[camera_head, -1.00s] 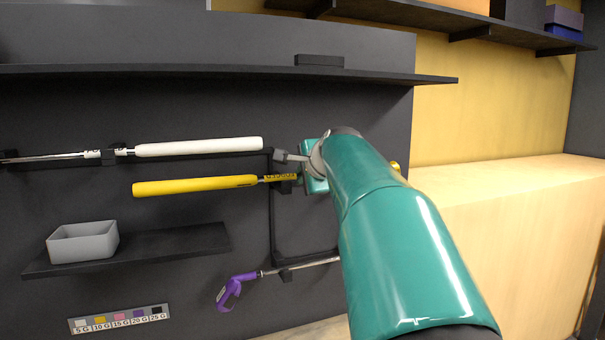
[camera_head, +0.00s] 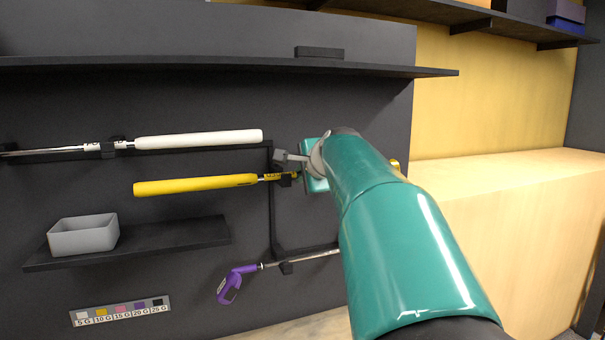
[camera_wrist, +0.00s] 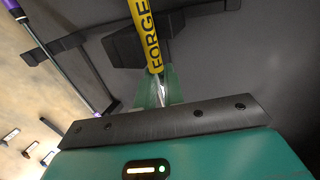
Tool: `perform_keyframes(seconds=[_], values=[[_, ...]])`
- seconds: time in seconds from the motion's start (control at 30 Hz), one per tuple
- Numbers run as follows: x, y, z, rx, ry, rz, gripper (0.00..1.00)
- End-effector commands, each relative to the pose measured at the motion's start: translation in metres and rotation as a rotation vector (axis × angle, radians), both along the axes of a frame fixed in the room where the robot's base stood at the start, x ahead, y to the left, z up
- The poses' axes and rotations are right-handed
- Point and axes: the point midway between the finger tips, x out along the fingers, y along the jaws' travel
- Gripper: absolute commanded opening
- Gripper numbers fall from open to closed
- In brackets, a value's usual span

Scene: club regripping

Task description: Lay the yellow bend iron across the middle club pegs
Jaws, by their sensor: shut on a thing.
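The yellow bend iron has a yellow grip (camera_head: 195,185) and lies near level in the head view, grip to the left. Its lettered yellow band (camera_wrist: 147,35) runs toward my gripper (camera_wrist: 160,92) in the wrist view. My gripper is shut on its shaft; in the head view its teal body (camera_head: 315,182) hides the held part. A yellow bit (camera_head: 395,164) shows beyond my arm, perhaps its head. A dark middle peg (camera_head: 285,180) is beside the band; whether the shaft rests on it I cannot tell. The other middle peg is not clearly visible.
A white-gripped club (camera_head: 198,142) lies on the upper pegs. A purple-gripped club (camera_head: 235,282) lies on the lower peg (camera_head: 286,267). A grey bin (camera_head: 84,236) stands on a small dark shelf (camera_head: 190,235). A long shelf (camera_head: 200,63) runs above.

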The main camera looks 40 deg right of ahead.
Motion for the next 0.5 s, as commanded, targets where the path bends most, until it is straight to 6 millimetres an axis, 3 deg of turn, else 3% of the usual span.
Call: perform_keyframes(seconds=[0.03,0.17,0.5], values=[[0.0001,0.0001,0.0005,-0.001,-0.001,0.0,0.12],[0.0002,0.0,0.0001,-0.001,0.0,0.0,0.35],[-0.0023,0.0007,0.0005,0.0,0.002,0.0,0.35]])
